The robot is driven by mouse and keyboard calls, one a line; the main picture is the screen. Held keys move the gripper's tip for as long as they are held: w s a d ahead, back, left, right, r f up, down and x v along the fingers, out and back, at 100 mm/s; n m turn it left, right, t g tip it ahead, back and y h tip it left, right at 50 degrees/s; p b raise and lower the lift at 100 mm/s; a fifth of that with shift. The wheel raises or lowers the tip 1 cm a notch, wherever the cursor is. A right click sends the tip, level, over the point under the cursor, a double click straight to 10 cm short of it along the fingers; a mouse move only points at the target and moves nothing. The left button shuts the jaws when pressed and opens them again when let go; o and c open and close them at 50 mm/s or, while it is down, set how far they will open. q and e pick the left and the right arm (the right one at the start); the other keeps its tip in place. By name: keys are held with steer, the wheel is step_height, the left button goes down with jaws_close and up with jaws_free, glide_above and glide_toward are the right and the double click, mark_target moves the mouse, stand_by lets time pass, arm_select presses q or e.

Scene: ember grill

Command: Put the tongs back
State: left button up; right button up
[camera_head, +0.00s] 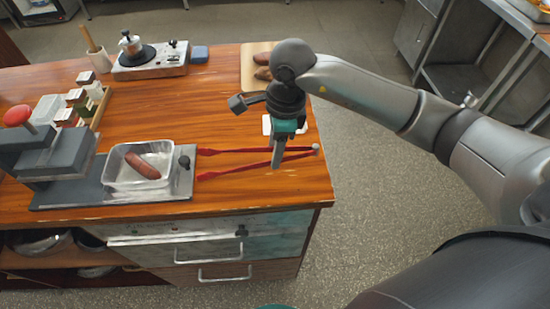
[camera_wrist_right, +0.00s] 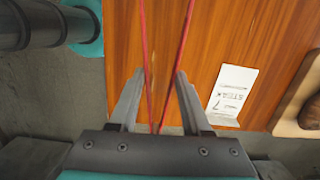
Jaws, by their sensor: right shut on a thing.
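The red tongs (camera_head: 228,152) have their two arms spread toward the grill tray and their joined end near the counter's right edge. My right gripper (camera_head: 277,160) comes down over them near the joined end. In the right wrist view the tongs (camera_wrist_right: 148,50) run between the fingers of my right gripper (camera_wrist_right: 157,90), which is shut on them. Whether the tongs rest on the counter or hang just above it is hard to tell. My left gripper is not in view.
The wooden counter (camera_head: 215,110) holds a metal tray (camera_head: 112,180) with a sausage (camera_head: 143,165). A small burner (camera_head: 150,65), a spice rack (camera_head: 100,105) and a board (camera_head: 248,68) with brown food stand farther back. A white card (camera_wrist_right: 232,90) lies near the tongs.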

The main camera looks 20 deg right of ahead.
step_height(320, 180, down, 4)
steer(key=shift+r, duration=0.1)
steer(key=o, duration=0.6)
steer(key=shift+r, duration=0.15)
steer(key=r, duration=0.4)
steer(key=d+r, duration=0.1)
steer(key=r, duration=0.6)
steer(key=shift+s+d+r, duration=0.2)
steer(key=shift+d+r, duration=0.05)
steer(key=shift+r, duration=0.15)
